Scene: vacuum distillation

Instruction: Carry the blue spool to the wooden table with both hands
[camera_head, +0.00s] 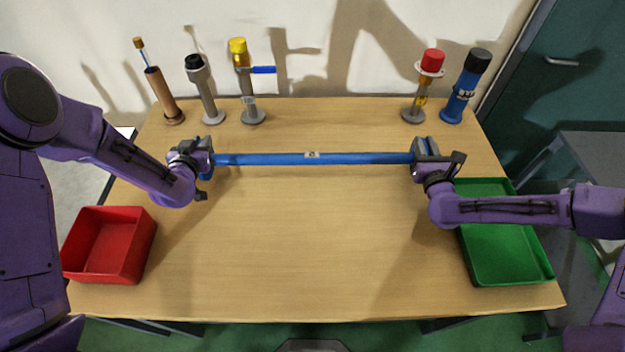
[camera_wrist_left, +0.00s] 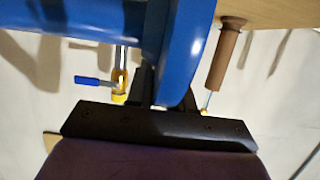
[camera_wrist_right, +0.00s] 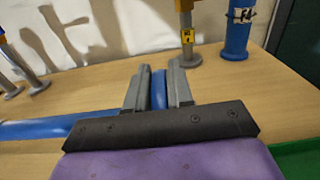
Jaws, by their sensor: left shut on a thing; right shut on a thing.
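The blue spool (camera_head: 315,158) is a long blue bar lying level across the wooden table (camera_head: 300,240), toward its back half. My left gripper (camera_head: 205,150) is shut on its left end, and my right gripper (camera_head: 427,148) is shut on its right end. In the left wrist view the spool's blue end (camera_wrist_left: 185,45) fills the area by the fingers. In the right wrist view a blue part (camera_wrist_right: 159,90) sits between the fingers, and the bar (camera_wrist_right: 35,129) runs left. I cannot tell whether the spool touches the table or hangs just above it.
Several cylindrical pieces stand along the table's back edge, among them a yellow-topped one (camera_head: 240,75), a red-topped one (camera_head: 428,75) and a blue one (camera_head: 463,90). A red bin (camera_head: 110,245) is front left and a green tray (camera_head: 505,255) front right. The table's middle and front are clear.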

